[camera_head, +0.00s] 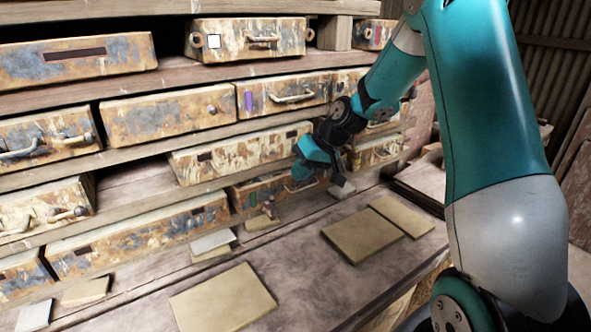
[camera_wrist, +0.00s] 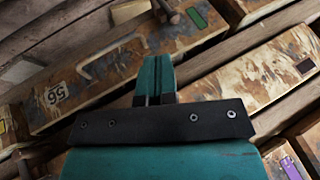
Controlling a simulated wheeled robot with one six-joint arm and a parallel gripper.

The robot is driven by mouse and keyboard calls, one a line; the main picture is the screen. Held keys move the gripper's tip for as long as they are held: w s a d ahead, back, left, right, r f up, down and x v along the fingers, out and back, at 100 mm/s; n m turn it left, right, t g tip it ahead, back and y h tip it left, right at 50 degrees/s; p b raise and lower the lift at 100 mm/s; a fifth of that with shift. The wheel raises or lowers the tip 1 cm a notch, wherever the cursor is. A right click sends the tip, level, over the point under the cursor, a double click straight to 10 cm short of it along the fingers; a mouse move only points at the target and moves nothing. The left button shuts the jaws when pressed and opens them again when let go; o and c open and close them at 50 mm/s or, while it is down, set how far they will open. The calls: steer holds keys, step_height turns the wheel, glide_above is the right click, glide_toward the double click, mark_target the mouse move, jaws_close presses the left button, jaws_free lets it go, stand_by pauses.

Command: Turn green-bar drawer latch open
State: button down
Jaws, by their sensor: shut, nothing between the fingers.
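The green-bar drawer (camera_head: 240,193) is a rusty, worn box front low in the shelf, with a small green bar (camera_head: 252,199). In the wrist view the drawer (camera_wrist: 115,80) lies slanted, with the green bar (camera_wrist: 197,17) at its upper end, a pale handle and a "56" label. Its latch (camera_wrist: 170,12) is a dark, rusty knob beside the bar, partly cut by the top edge. My gripper (camera_head: 301,173) is in front of the drawer's right part and hides some of it. In the wrist view my gripper (camera_wrist: 153,62) is shut and empty, apart from the latch.
Other rusty drawers surround it, including one with a purple bar (camera_head: 248,100) and one with a white square (camera_head: 214,41). Wooden shelf boards run between rows. Flat tiles (camera_head: 222,298) lie on the bench (camera_head: 300,270) below, with bare room between them.

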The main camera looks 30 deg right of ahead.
mark_target(272, 208)
steer(key=p+x, duration=0.2)
steer(key=x, duration=0.6)
steer(key=shift+d+r, duration=0.1)
